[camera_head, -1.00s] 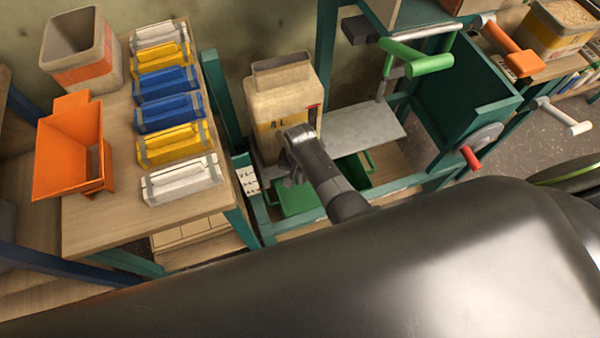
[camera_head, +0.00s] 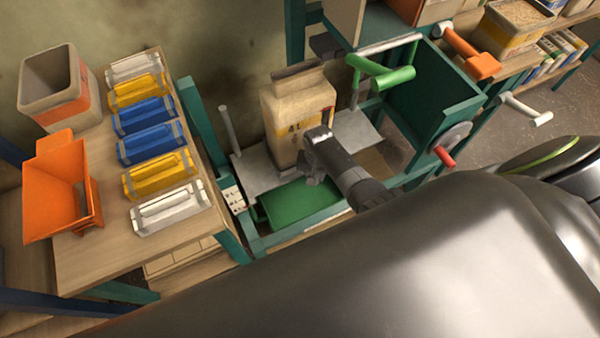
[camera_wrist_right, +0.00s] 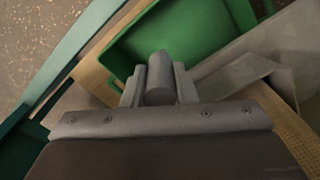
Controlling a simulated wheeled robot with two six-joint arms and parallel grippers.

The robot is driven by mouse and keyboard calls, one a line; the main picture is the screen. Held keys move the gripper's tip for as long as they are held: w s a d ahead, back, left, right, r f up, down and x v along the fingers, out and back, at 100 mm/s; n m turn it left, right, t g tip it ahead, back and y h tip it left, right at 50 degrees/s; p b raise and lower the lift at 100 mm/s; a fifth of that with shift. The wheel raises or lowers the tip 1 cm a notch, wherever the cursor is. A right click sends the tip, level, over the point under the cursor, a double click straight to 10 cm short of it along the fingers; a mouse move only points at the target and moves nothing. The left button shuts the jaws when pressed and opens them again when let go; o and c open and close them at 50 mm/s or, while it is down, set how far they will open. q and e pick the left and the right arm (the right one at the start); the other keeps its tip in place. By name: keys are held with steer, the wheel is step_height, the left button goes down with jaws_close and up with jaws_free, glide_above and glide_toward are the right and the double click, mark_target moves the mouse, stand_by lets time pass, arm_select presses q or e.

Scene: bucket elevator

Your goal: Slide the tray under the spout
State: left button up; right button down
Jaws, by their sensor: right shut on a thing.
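A cream sack-like container (camera_head: 292,120) stands upright on a flat grey metal plate (camera_head: 258,175). My right gripper (camera_head: 318,165) is at the sack's lower front right. In the wrist view my right gripper (camera_wrist_right: 160,85) is shut on a grey round-ended handle (camera_wrist_right: 160,78). What the handle joins is hidden. A green tray (camera_head: 300,205) lies low in the teal frame, below the plate; it also shows beyond the fingers in the wrist view (camera_wrist_right: 185,35). I cannot tell which part is the spout. My left gripper is not in view.
A wooden table (camera_head: 95,255) at left holds an orange hopper (camera_head: 58,195), a bucket (camera_head: 55,90) and several coloured blocks (camera_head: 150,145). A grey post (camera_head: 228,127) stands at the plate's left end. A teal box with a green handle (camera_head: 385,75) stands right of the sack.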

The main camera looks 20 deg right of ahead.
steer(key=d+b, duration=0.1)
steer(key=d, duration=1.8)
steer(key=shift+w+d, duration=0.35)
steer(key=shift+r, duration=0.1)
steer(key=c, duration=1.2)
jaws_free()
steer(key=shift+d, duration=0.15)
steer(key=shift+o, duration=0.2)
